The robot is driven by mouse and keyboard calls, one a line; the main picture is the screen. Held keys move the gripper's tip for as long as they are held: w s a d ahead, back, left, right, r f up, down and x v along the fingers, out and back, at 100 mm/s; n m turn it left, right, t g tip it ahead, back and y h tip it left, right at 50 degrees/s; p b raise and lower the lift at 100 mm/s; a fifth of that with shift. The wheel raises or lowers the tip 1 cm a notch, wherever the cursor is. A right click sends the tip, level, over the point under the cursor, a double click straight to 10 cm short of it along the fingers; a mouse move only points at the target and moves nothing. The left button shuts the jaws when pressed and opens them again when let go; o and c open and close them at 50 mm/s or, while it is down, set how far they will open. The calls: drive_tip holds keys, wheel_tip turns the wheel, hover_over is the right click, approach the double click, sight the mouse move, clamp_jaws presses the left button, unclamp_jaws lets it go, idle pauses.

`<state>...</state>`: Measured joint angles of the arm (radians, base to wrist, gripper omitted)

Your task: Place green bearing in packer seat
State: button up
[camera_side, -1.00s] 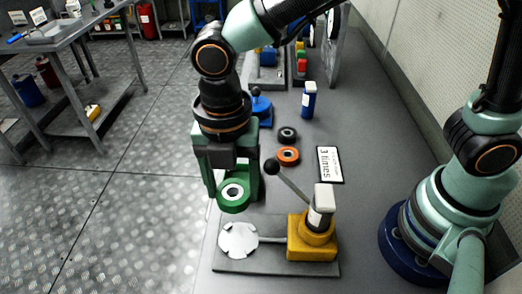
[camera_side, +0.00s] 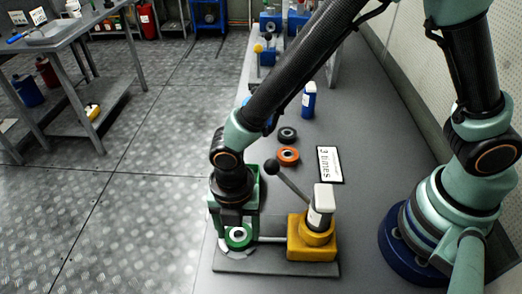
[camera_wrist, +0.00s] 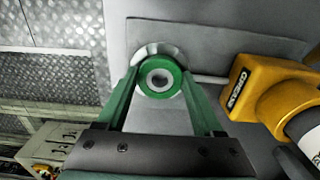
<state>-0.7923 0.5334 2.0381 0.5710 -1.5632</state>
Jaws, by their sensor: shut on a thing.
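My gripper (camera_side: 238,232) is shut on the green bearing (camera_side: 238,237), a green ring with a white inner ring and dark centre. The bearing also shows between the fingers in the wrist view (camera_wrist: 160,77). The packer seat (camera_wrist: 147,50) is a pale round disc, mostly hidden under the bearing. In the wrist view a crescent of the seat shows past the bearing's far edge. I cannot tell whether the bearing touches the seat. A rod joins the seat to the yellow grease packer (camera_side: 311,240), which has a lever with a black ball knob (camera_side: 271,166).
An orange bearing (camera_side: 288,155) and a black bearing (camera_side: 287,134) lie on the bench behind the packer. A "3 times" sign (camera_side: 330,164) lies to their right, and a blue bottle (camera_side: 309,99) stands farther back. The packer's lever rises close to the right of my gripper.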

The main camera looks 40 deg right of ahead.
sight(238, 232)
drive_tip(key=shift+f, duration=0.1)
drive_tip(key=o, duration=1.4)
wheel_tip(238, 232, up, 12)
drive_tip(key=d+r+m+t, duration=0.2)
drive_tip(key=d+r+m, duration=0.1)
drive_tip(key=d+m, duration=0.6)
drive_tip(key=w+d+r+m+t, duration=0.1)
drive_tip(key=d+r+m, duration=0.3)
drive_tip(key=d+m, duration=0.5)
drive_tip(key=w+d+r+m+t, duration=0.1)
drive_tip(key=d+r+m, duration=0.3)
drive_tip(key=d+m, duration=0.4)
drive_tip(key=shift+w+d+r+m+t, duration=0.1)
drive_tip(key=shift+d+r+m+t, duration=0.1)
drive_tip(key=shift+d+m+t, duration=0.45)
drive_tip(key=shift+a, duration=0.3)
